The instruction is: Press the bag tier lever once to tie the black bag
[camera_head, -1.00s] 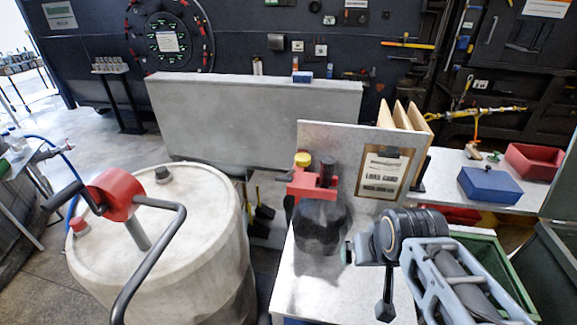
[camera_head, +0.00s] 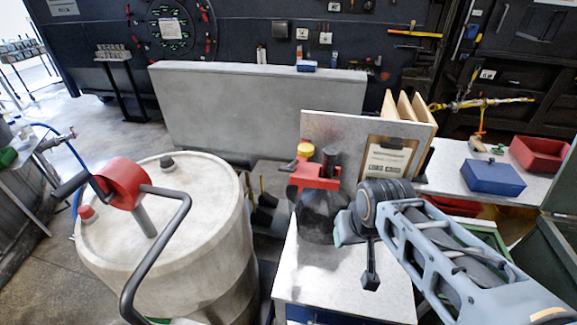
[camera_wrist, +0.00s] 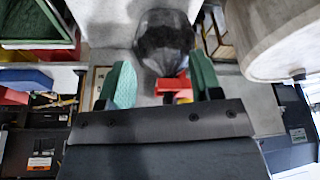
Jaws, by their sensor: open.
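The red bag tier (camera_head: 322,180) has a yellow knob (camera_head: 304,150) and a dark upright part; which part is the lever I cannot tell for sure. It stands at the back of a light grey table, before an upright board. The black bag (camera_head: 316,222) hangs or sits just in front of it. My gripper (camera_head: 343,229) is at the bag's right side, in front of the tier; whether it touches is unclear. In the wrist view, the open green fingers of my gripper (camera_wrist: 160,65) have the bag (camera_wrist: 164,42) and the red tier (camera_wrist: 174,86) between them in the picture.
A big pale drum (camera_head: 180,255) with a red-hubbed crank (camera_head: 123,184) stands at left. A clipboard (camera_head: 389,160) is on the board. A blue box (camera_head: 493,177) and a red bin (camera_head: 538,155) lie at right. The table's front (camera_head: 330,285) is clear.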

